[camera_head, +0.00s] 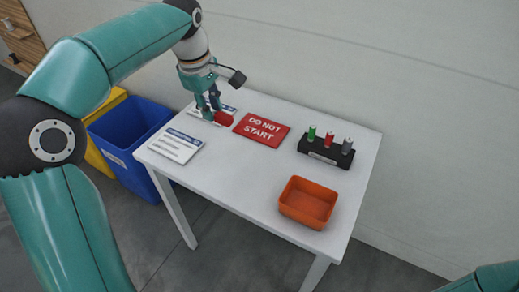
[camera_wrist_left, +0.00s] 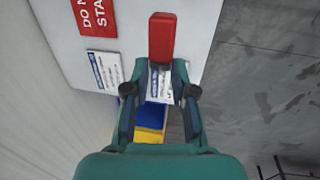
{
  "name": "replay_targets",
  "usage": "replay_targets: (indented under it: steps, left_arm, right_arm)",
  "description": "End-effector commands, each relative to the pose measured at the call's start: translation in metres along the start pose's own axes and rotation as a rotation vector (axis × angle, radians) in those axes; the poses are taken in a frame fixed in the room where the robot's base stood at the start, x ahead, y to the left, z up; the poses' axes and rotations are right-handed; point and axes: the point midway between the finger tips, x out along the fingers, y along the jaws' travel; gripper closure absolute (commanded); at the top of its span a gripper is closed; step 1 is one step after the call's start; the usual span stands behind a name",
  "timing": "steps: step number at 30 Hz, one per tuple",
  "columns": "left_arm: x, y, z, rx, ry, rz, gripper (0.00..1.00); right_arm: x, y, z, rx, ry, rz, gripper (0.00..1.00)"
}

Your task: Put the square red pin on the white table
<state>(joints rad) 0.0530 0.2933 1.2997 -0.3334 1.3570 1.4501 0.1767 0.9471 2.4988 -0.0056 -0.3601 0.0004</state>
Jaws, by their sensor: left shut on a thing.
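The square red pin (camera_head: 223,119) is held by my left gripper (camera_head: 213,106) over the back left part of the white table (camera_head: 230,180). In the left wrist view the pin (camera_wrist_left: 161,38) shows as a red block standing out beyond the fingertips of my left gripper (camera_wrist_left: 160,66), with the fingers on either side of its near end. I cannot tell whether the pin touches the table top. Only a teal piece of my right arm shows at the lower right of the head view; its gripper is out of view.
A red "DO NOT START" sign (camera_head: 262,133) and white cards (camera_head: 176,146) lie on the table. A black holder (camera_head: 326,152) carries green, red and grey pins. An orange tray (camera_head: 307,203) stands at the front right. A blue bin (camera_head: 128,130) stands left of the table. The table's middle is clear.

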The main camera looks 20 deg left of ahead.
Motion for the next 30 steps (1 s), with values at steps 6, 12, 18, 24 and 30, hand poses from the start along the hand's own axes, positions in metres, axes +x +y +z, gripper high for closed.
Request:
replay_targets:
  steps: [6, 12, 18, 24, 30]
  left_arm:
    - [0.017, -0.005, 0.002, 0.0, -0.003, -0.022, 1.0]
    - [0.063, -0.015, 0.002, 0.001, -0.003, -0.025, 1.0]
    - [0.115, -0.024, 0.003, 0.0, -0.004, -0.025, 1.0]
    - [0.147, -0.029, 0.003, 0.0, -0.003, -0.021, 1.0]
    - [0.161, -0.031, 0.003, 0.001, -0.003, -0.022, 1.0]
  right_arm:
    - [0.019, 0.007, 0.0, 0.0, 0.0, 0.0, 0.47]
    - [0.027, 0.01, 0.0, 0.0, 0.001, 0.0, 0.47]
    - [0.033, 0.012, 0.0, 0.0, 0.001, 0.0, 0.47]
    - [0.035, 0.013, 0.0, 0.0, 0.001, 0.0, 0.47]
    - [0.035, 0.013, 0.0, 0.0, 0.001, 0.0, 0.47]
